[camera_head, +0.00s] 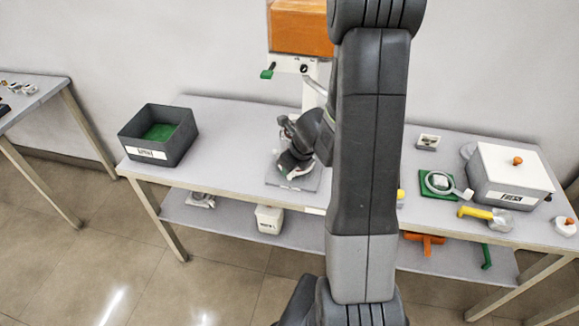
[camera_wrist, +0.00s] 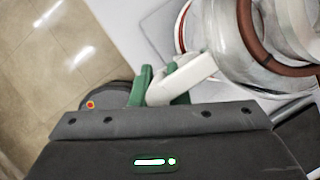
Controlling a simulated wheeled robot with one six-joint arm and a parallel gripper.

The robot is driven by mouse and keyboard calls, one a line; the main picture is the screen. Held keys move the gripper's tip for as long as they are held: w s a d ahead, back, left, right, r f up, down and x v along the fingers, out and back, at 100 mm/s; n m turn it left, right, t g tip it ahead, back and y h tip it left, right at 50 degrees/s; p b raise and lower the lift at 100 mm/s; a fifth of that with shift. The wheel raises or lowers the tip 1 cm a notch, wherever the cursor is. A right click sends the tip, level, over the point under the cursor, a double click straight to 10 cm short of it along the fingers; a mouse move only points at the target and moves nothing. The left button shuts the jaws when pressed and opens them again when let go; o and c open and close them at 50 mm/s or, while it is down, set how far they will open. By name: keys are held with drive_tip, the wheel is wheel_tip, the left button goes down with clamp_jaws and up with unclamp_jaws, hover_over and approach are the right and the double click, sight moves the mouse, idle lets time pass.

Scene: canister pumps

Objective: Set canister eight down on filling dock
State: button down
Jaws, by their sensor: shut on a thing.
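My gripper (camera_wrist: 160,88) has green fingertips shut on the white handle (camera_wrist: 190,76) of a canister (camera_wrist: 225,45). The canister looks grey and see-through, with a red-brown ring. No number on it can be read. In the head view my gripper (camera_head: 291,165) is low over a grey plate (camera_head: 312,181) on the table, below the machine with the orange tank; this plate appears to be the filling dock. My wrist and arm hide most of the canister there. I cannot tell whether its base touches the plate.
The machine's orange tank (camera_head: 300,28) and green lever (camera_head: 267,73) rise behind. A dark bin (camera_head: 150,153) with a green inside stands left. Table between bin and plate is clear.

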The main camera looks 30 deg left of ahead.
drive_tip(key=shift+f+b, duration=0.45)
drive_tip(key=shift+f, duration=0.1)
drive_tip(key=c, duration=1.3)
unclamp_jaws()
drive_tip(key=p+v, duration=0.5)
drive_tip(key=v, duration=0.9)
drive_tip(key=shift+p, duration=0.4)
drive_tip(key=b+x, duration=0.6)
drive_tip(key=x, duration=0.8)
drive_tip(key=shift+r+p, duration=0.3)
drive_tip(key=shift+p, duration=0.05)
drive_tip(key=shift+d, duration=0.1)
